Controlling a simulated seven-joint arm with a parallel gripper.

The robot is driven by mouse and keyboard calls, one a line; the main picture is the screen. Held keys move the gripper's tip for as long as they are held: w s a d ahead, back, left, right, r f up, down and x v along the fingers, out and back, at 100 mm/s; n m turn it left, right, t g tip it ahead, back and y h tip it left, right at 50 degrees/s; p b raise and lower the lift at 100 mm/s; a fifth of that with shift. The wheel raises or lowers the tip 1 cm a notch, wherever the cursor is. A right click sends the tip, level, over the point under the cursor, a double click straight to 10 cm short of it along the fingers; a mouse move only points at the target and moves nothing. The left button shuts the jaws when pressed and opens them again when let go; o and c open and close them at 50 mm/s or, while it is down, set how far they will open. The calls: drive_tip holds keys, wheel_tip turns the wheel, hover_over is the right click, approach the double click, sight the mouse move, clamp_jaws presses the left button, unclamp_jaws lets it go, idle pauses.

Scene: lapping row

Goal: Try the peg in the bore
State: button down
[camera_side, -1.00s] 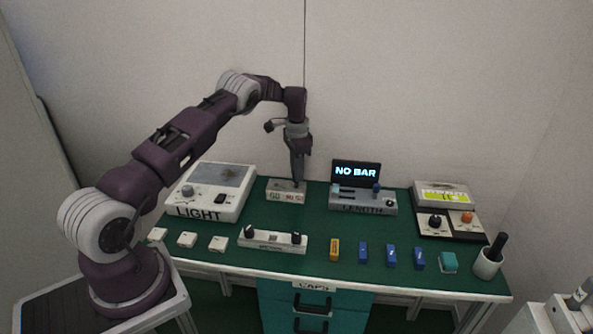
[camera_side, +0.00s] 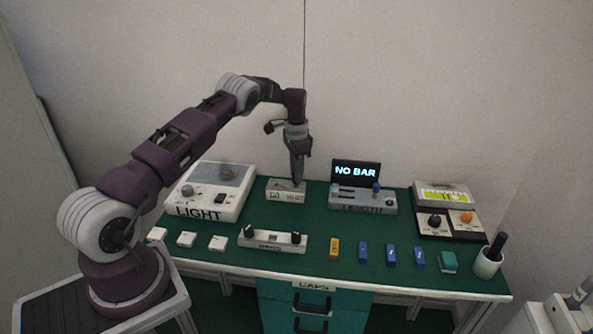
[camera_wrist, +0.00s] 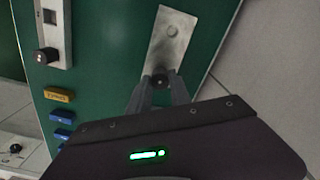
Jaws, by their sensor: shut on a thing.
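My gripper (camera_side: 297,183) points down at the right part of a pale grey block (camera_side: 280,196) at the back of the green bench. In the wrist view the gripper (camera_wrist: 160,82) is shut on a dark round-headed peg (camera_wrist: 159,80) at the near end of the block (camera_wrist: 166,55). The peg's lower part is hidden, so I cannot tell whether it sits in a bore or just above one. A round bore-like mark (camera_wrist: 172,31) shows at the block's other end.
A light box (camera_side: 212,190) stands left of the block and a length gauge (camera_side: 362,203) stands right. In front lies a white rack (camera_side: 270,242) with two black knobs. Several small blue blocks (camera_side: 391,256) and a yellow one (camera_side: 334,249) line the front. Green bench between is clear.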

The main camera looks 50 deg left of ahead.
drive_tip(key=shift+f, duration=0.15)
drive_tip(key=shift+r, duration=0.4)
drive_tip(key=shift+f, duration=0.45)
idle(1.2)
